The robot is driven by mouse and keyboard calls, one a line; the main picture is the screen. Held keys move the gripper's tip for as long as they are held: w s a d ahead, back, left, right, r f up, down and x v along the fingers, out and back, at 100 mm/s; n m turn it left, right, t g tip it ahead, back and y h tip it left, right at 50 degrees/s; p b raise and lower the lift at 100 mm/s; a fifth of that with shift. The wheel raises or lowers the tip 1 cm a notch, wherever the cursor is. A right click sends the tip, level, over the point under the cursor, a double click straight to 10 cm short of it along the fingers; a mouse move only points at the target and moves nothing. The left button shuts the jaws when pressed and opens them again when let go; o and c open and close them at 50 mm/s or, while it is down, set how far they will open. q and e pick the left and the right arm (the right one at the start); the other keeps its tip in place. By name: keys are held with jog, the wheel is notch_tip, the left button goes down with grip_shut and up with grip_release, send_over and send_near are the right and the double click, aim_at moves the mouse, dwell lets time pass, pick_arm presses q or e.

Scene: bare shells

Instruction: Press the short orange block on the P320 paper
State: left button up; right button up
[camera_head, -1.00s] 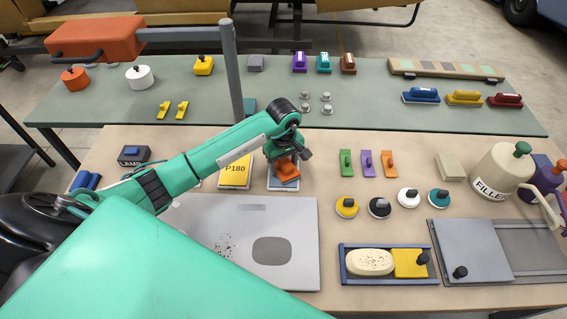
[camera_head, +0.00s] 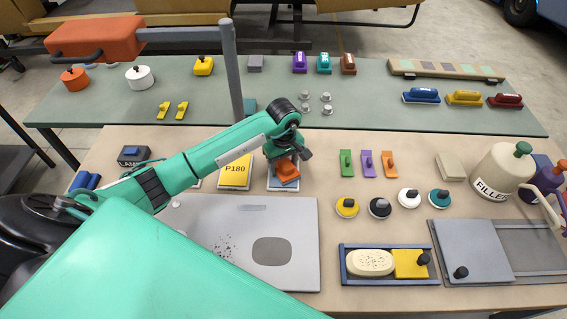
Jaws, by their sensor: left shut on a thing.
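My left gripper (camera_head: 284,155) points down and is shut on the short orange block (camera_head: 286,169). The block is over a bluish-grey paper stack (camera_head: 284,185), just right of the yellow P180 paper (camera_head: 235,172). The block appears to rest on this stack, but the gripper hides part of the contact. Any label on this stack is hidden or cannot be read. My right gripper is not in view.
A grey panel (camera_head: 295,220) with a dark patch lies in front. Green, purple and orange clips (camera_head: 367,163) and several round knobbed pads (camera_head: 379,207) lie to the right. A grey post (camera_head: 231,75) stands behind my left arm.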

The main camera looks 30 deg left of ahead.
pick_arm(q)
jog(key=shift+r+p, duration=1.25)
jog(key=shift+r, duration=2.2)
